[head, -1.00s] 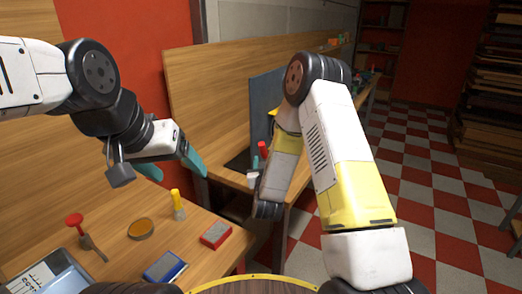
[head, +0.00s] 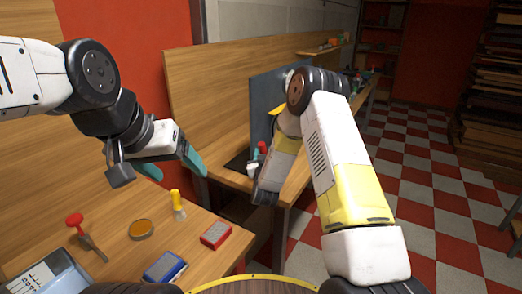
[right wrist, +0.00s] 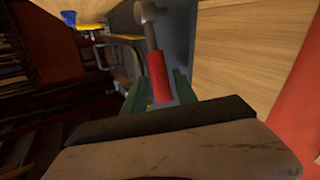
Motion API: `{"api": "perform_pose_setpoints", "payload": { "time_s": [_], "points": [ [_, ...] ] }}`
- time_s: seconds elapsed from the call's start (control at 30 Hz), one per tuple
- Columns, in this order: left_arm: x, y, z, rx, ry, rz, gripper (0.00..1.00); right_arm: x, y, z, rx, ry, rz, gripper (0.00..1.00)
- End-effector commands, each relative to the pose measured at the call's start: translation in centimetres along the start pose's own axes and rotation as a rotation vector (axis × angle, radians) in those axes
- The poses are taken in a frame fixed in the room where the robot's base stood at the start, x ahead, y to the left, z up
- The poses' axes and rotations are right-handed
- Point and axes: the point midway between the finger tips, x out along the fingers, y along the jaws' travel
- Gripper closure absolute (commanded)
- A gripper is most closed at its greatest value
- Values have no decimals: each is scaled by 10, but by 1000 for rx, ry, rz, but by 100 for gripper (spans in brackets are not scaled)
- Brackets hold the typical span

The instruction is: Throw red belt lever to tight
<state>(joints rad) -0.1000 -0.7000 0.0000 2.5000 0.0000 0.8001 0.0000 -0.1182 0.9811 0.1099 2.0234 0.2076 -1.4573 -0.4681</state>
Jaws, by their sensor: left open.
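The red lever (right wrist: 157,77) shows in the right wrist view as a red cylindrical grip with a metal rod and round end. In the head view its red part (head: 262,147) shows beside my right gripper (head: 256,165), at the far bench. In the wrist view the teal fingers of my right gripper (right wrist: 160,92) lie on both sides of the red grip. Whether they press on it is unclear. The lever's mount is hidden. My left gripper (head: 172,165) is open and empty above the near bench.
The near bench (head: 195,255) holds a red-knobbed tool (head: 76,222), an amber disc (head: 141,230), a yellow-topped piece (head: 177,203), a red block (head: 216,235) and a blue block (head: 164,267). A dark panel (head: 262,95) stands behind the lever. Checkered floor lies right.

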Motion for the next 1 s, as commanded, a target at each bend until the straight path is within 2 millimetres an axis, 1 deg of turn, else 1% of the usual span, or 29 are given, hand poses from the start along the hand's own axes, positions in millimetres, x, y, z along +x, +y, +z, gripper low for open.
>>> {"api": "perform_pose_setpoints", "payload": {
  "time_s": [0.03, 0.07, 0.2, 0.23, 1.0],
  "points": [
    [0, 0, 0, 0, 0, 0, 24, 0, 0, 0, 0, 0, 0, 66],
    [0, 0, 0, 0, 0, 0, 24, 0, 0, 0, 0, 0, 0, 70],
    [0, 0, 0, 0, 0, 0, 24, 0, 0, 0, 0, 0, 0, 97],
    [0, 0, 0, 0, 0, 0, 24, 0, 0, 0, 0, 0, 0, 100],
    [0, 0, 0, 0, 0, 0, 24, -1, 0, 0, 0, 0, -1, 100]
  ]
}}
